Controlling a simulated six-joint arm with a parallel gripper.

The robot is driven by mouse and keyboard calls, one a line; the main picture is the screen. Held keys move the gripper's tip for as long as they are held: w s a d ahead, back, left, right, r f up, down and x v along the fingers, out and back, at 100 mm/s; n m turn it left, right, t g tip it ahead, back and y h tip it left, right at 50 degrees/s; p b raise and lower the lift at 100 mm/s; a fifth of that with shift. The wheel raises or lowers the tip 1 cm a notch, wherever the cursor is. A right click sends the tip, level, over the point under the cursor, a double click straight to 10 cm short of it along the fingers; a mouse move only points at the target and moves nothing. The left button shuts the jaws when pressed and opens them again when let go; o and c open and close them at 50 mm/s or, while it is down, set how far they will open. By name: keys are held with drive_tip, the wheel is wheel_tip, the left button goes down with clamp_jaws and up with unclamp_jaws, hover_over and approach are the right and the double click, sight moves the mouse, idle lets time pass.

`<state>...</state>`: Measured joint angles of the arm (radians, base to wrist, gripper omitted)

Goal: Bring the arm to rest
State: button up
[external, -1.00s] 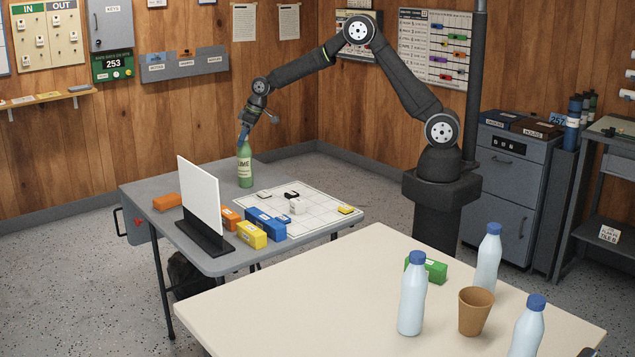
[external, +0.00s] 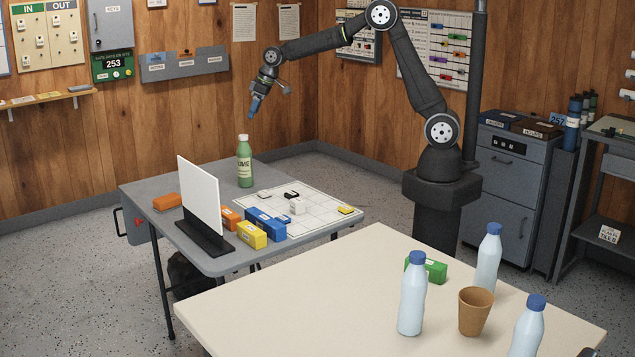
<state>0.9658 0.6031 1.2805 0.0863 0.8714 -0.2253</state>
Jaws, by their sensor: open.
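My gripper (external: 254,106) hangs in the air above the far side of the grey table (external: 160,213), pointing down. It is open and empty. A green bottle with a white cap and a label (external: 245,167) stands upright on that table, below the gripper and slightly left of it. The gripper is clear of the bottle. My arm reaches up from its base and bends over to the left.
A white upright panel (external: 199,197) stands on the grey table. Orange, yellow and blue (external: 266,224) blocks lie near a gridded white sheet (external: 318,207). The cream table (external: 290,290) in front holds light blue bottles, a brown cup (external: 475,311) and a green block (external: 428,268).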

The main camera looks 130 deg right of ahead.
sight(244, 135)
drive_tip(key=x, duration=1.2)
wheel_tip(244, 135, up, 2)
drive_tip(key=shift+r, duration=1)
